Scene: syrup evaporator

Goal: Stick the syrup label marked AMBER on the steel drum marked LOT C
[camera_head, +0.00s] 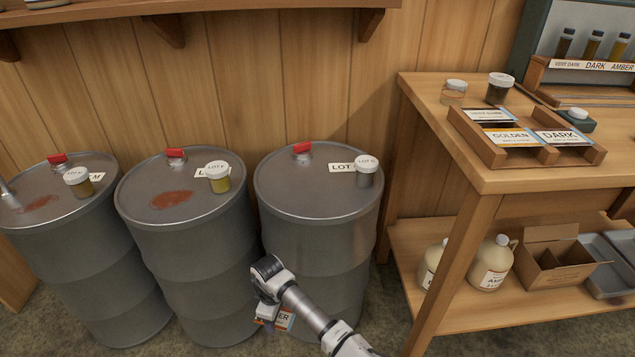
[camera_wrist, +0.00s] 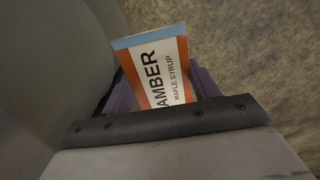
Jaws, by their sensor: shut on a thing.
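My gripper (camera_head: 266,312) is shut on the AMBER label (camera_head: 284,320), low in front of the right drum (camera_head: 315,245). In the wrist view the label (camera_wrist: 162,75) is white with orange sides and a blue top, reading AMBER, MAPLE SYRUP. A grey curved drum wall (camera_wrist: 45,70) fills the left of that view. I cannot tell whether the label touches it. The right drum's top carries a tag (camera_head: 341,167) reading LOT, its letter covered by a lidded jar (camera_head: 366,172). The middle drum (camera_head: 190,250) and left drum (camera_head: 85,265) also have tags partly hidden by jars.
A wooden table (camera_head: 480,165) stands at right, with a label tray (camera_head: 500,158) holding GOLDEN and DARK labels. Jugs (camera_head: 490,263) and a cardboard box (camera_head: 550,262) are on its lower shelf. A wall shelf (camera_head: 190,8) overhangs the drums. The drums stand close together.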

